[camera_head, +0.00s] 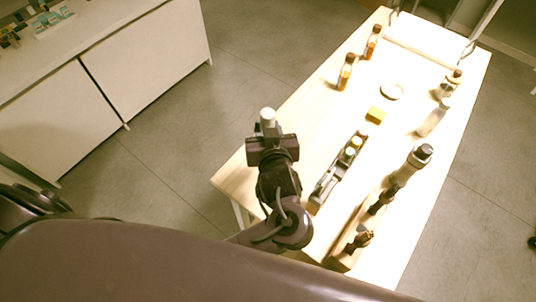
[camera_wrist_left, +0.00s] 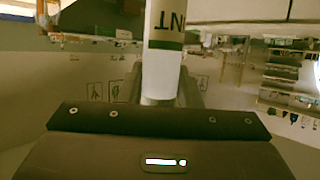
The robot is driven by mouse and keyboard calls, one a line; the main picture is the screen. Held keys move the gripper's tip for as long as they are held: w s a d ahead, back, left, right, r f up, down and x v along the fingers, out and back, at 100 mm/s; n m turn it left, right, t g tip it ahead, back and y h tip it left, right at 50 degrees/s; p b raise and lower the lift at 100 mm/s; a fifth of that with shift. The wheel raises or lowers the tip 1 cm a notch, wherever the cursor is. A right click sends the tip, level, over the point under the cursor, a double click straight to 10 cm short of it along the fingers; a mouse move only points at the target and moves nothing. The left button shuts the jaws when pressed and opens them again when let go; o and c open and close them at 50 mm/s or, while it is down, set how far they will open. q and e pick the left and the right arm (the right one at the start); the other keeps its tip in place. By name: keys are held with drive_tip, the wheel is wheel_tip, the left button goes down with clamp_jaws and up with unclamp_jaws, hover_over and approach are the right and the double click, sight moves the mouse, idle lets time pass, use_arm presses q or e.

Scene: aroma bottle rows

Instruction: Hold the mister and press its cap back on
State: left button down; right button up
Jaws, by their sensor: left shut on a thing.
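My left gripper (camera_head: 268,130) is shut on a white cylinder, which seems to be the mister (camera_head: 267,115). Its pale top stands up above the jaws in the head view, near the left edge of the table. In the left wrist view the mister (camera_wrist_left: 162,70) is a white tube with a dark green band and dark letters, upright between the fingers. Its upper end is cut off by the picture edge there. I cannot tell the cap apart from the body. My right gripper is not in view.
The pale wooden table (camera_head: 320,100) holds two amber bottles (camera_head: 345,72), a white dish (camera_head: 391,92), a yellow block (camera_head: 375,115), a narrow dark tray (camera_head: 330,183) and a grey bottle with a dark cap (camera_head: 413,164). A wooden rack (camera_head: 345,252) stands at the near right.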

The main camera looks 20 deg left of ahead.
use_arm(q)
wheel_tip(320, 180, down, 7)
drive_tip(key=shift+f, duration=0.1)
drive_tip(key=shift+d, duration=0.1)
wheel_tip(320, 180, down, 4)
drive_tip(key=shift+r, duration=0.2)
drive_tip(key=shift+f, duration=0.1)
drive_tip(key=shift+f, duration=0.2)
drive_tip(key=c, duration=1)
unclamp_jaws()
drive_tip(key=shift+c, duration=0.2)
